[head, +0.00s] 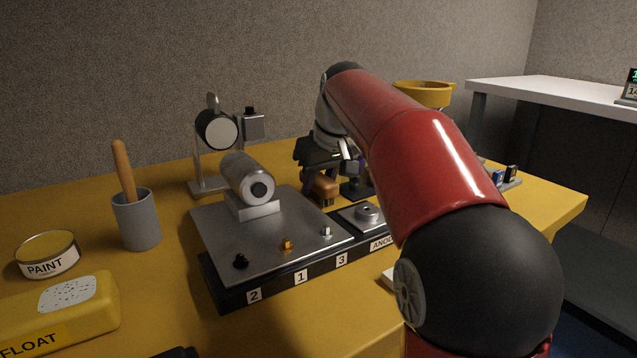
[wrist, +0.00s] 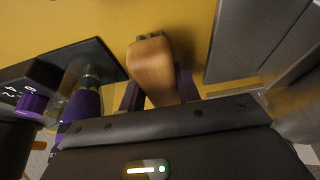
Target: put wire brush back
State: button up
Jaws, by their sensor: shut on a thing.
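The wire brush (head: 323,186) has a brown wooden body with short dark bristles on its underside. My gripper (head: 321,180) is shut on it, behind the metal winch plate near the middle of the table. In the wrist view, the brush (wrist: 152,66) lies between the two purple fingers of my gripper (wrist: 158,90), its bristles at the far end. The frames do not show clearly whether the bristles touch the table. My arm hides part of the table to the right.
A dark base (head: 356,190) is close on the right. A grey cup with a wooden handle (head: 137,220), a paint tin (head: 47,255) and a yellow float (head: 65,310) are at left. A yellow funnel-like bowl (head: 423,92) stands behind my arm.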

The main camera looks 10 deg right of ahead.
jog(key=shift+f, duration=0.15)
jog(key=o, duration=0.9)
jog(key=shift+o, duration=0.2)
jog(key=shift+r, duration=0.35)
jog(key=p+v, duration=0.3)
jog(key=v, duration=0.8)
jog(key=shift+s+d+r, duration=0.1)
jog(key=shift+s+r, duration=0.15)
